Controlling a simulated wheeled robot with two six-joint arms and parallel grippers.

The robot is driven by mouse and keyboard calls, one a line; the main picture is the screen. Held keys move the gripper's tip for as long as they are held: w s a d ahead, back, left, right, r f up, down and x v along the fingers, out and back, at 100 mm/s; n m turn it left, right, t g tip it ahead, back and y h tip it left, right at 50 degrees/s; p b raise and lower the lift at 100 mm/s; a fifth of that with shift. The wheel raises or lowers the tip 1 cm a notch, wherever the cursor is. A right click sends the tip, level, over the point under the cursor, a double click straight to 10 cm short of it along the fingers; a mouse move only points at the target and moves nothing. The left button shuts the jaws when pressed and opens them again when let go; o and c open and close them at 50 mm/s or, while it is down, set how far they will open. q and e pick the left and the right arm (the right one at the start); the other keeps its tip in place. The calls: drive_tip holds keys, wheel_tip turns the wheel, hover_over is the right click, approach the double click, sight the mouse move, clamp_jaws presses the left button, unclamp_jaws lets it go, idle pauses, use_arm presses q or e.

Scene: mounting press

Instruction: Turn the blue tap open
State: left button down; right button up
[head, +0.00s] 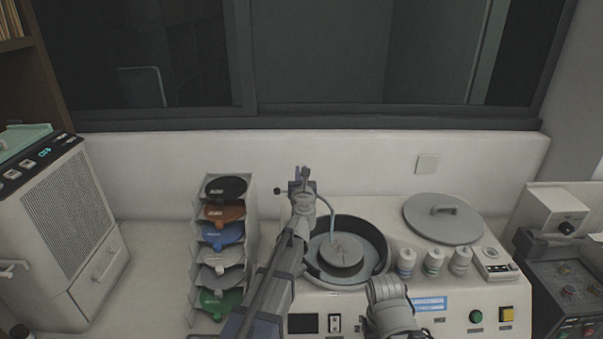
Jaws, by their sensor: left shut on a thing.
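The blue tap's handle cannot be made out; my left gripper covers the spot at the top of the thin curved spout (331,213). The spout bends down over the round dark basin (381,262) of the white machine. My left gripper (303,177) is at the back rim of the basin, to the left of the spout. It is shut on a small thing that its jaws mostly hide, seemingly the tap. The fingers of my right gripper do not show.
A grey disc (344,255) lies in the basin. A lid (444,222) with a handle and several small bottles (433,263) stand to the right. A rack (197,268) of coloured holders is left of my arm. A wall is close behind.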

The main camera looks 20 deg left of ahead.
use_arm(q)
drive_tip(key=c, duration=0.9)
unclamp_jaws()
drive_tip(key=shift+s, duration=0.1)
drive_tip(key=v, duration=0.7)
drive_tip(key=shift+s, duration=0.25)
drive_tip(key=shift+d, duration=0.1)
